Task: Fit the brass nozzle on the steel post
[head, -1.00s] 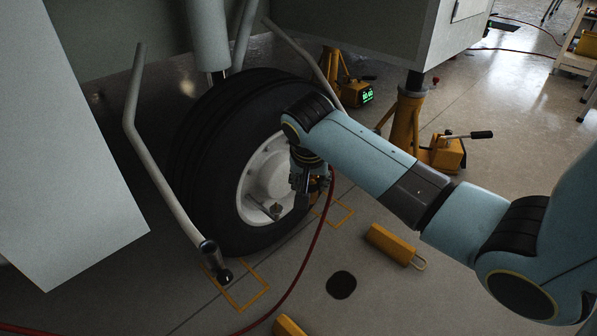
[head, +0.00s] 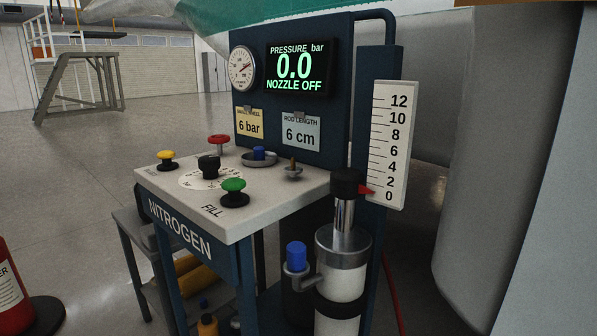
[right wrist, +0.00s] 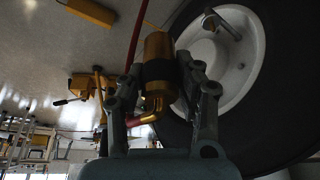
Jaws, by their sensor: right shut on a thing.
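In the right wrist view my right gripper (right wrist: 158,88) is shut on the brass nozzle (right wrist: 158,46), around its dark middle band. The nozzle's bent lower end joins a red hose. The wheel stands behind and right of it, with a metal stub (right wrist: 222,24) on its white hub; I cannot tell whether this is the steel post. Neither gripper shows in the head view.
Yellow jack gear (right wrist: 83,88) lies left of the wheel.

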